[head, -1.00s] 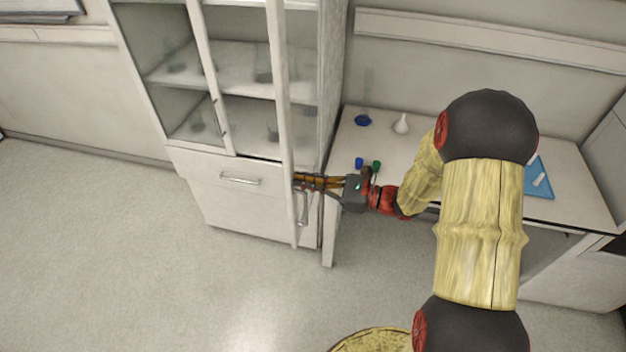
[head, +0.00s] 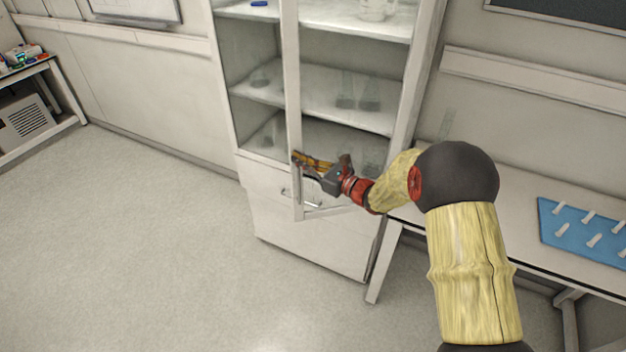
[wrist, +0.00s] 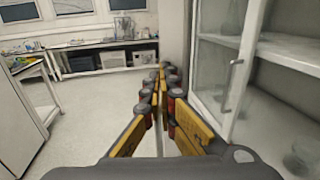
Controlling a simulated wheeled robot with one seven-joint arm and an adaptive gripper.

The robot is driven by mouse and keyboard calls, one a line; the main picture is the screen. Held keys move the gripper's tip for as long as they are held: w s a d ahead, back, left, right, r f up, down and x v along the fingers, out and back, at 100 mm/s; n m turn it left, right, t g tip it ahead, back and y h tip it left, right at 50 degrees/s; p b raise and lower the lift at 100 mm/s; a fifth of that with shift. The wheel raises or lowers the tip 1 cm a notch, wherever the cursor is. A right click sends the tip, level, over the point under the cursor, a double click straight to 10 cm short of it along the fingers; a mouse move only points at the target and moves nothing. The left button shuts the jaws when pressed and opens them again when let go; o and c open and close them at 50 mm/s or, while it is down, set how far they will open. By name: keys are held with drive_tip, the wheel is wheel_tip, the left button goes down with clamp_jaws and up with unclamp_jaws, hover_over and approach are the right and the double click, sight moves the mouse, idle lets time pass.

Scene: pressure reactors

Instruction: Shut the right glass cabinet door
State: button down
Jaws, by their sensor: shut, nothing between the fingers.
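The cabinet (head: 320,240) is white with glass doors above and drawers below. Its right glass door, with a white frame (head: 292,90), stands partly open, its lower end jutting out in front of the drawers. My gripper (head: 300,160) is shut and empty, with its fingertips by the door's free edge, low on the door. I cannot tell whether they touch it. In the wrist view my shut gripper (wrist: 165,75) points along the cabinet front. The left glass door (wrist: 210,65) with its handle (wrist: 232,85) is to its right, and a shelf (wrist: 290,50) shows beyond.
A bench (head: 480,235) with a blue tray (head: 585,235) stands right of the cabinet, below my arm. A small bench (head: 30,75) with equipment is at the far left. The floor (head: 150,240) in front and to the left is clear.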

drive_tip(key=w+d+m+t+h+b, duration=0.1)
drive_tip(key=w+m+t+h+b, duration=0.2)
drive_tip(key=w, duration=2.2)
drive_tip(key=shift+d+t+h+b, duration=0.15)
drive_tip(key=shift+t+h+b, duration=0.25)
drive_tip(key=shift+b, duration=1.3)
drive_tip(key=shift+w, duration=0.1)
